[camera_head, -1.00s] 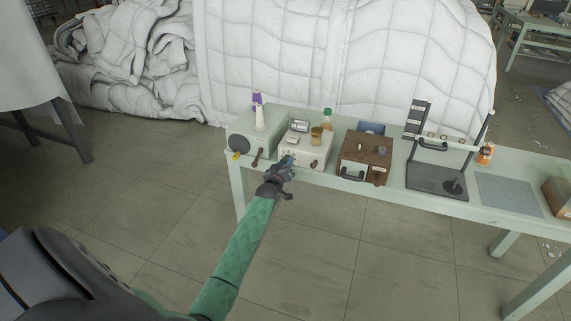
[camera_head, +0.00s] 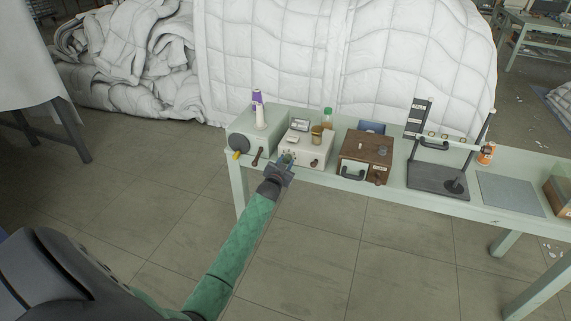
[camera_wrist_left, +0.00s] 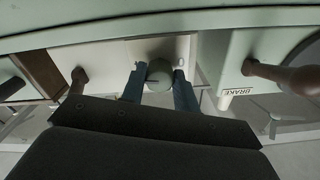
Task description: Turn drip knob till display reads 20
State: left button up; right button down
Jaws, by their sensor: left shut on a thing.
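The cream box (camera_head: 312,150) stands on the pale green table, with small knobs on its front. A small display-like panel (camera_head: 299,125) shows at its top; its reading is too small to make out. My left gripper (camera_head: 286,161) is at the box's front left, hiding part of that face. The knob's marking is not readable. My right gripper is not in view.
Left of the cream box is a green box (camera_head: 254,135) with a grey wheel (camera_head: 239,143) and a lever; a BRAKE label (camera_wrist_left: 234,92) shows in the wrist view. Right stands a brown wooden box (camera_head: 366,152), then a dark stand (camera_head: 437,181). White duvets (camera_head: 300,60) heap behind.

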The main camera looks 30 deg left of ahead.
pick_arm(q)
jog(key=shift+f, duration=0.2)
jog(key=shift+m, duration=0.3)
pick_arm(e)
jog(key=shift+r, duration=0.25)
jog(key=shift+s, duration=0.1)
pick_arm(q)
jog(key=o, duration=1)
jog(key=shift+r, duration=0.1)
jog(key=shift+c, duration=0.2)
jog(key=shift+s+d, duration=0.1)
jog(key=shift+s, duration=0.4)
jog(key=b+v, duration=0.2)
jog(key=v, duration=0.4)
jog(key=shift+s+d, duration=0.2)
jog(key=shift+s, duration=0.15)
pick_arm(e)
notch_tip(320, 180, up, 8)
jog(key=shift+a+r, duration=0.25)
